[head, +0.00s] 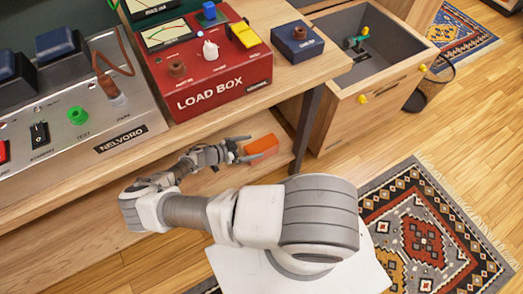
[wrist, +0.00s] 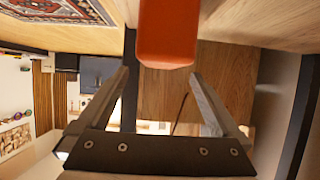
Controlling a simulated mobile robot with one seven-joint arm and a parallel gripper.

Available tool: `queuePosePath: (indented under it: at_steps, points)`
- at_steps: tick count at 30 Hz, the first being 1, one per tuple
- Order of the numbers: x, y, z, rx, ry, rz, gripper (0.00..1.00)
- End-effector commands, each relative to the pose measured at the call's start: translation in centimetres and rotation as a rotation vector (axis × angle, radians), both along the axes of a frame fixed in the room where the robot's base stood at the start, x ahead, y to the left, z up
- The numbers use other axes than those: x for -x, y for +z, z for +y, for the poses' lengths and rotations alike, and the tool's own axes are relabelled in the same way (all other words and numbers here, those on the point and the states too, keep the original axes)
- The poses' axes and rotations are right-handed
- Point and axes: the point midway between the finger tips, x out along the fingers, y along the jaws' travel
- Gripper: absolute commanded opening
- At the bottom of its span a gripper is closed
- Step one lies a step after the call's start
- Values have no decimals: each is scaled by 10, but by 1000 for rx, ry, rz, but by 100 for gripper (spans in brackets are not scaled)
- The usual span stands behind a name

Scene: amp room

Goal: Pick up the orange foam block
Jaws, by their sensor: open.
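The orange foam block (head: 262,147) lies on the lower wooden shelf, beneath the worktop with the equipment. In the wrist view the orange foam block (wrist: 167,35) fills the top middle, beyond the fingertips. My gripper (head: 240,148) is open just left of the block in the head view, its fingers pointing towards it. In the wrist view my gripper (wrist: 158,77) has its two fingers spread with nothing between them. The block's top edge is cut off there. Whether a fingertip touches the block is not clear.
A red load box (head: 215,85) and a grey Nelvoro unit (head: 75,120) stand on the worktop above my arm. A dark table leg (head: 306,125) is right of the block. An open drawer (head: 365,65) holds a green tool. A patterned rug (head: 425,235) lies right.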

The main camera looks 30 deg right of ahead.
Motion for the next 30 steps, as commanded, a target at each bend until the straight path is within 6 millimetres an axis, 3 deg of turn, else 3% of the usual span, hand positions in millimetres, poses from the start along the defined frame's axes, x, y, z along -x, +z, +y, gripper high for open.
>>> queuePosePath:
  at_steps: [7,15,22,23,30]
  points:
    - [-1,-9,-14,1,-2,1,100]
    - [-4,-27,-47,1,-1,0,100]
    - [-4,-27,-49,0,1,0,100]
    - [-4,-27,-49,0,1,0,98]
    - [-4,-27,-49,0,1,0,55]
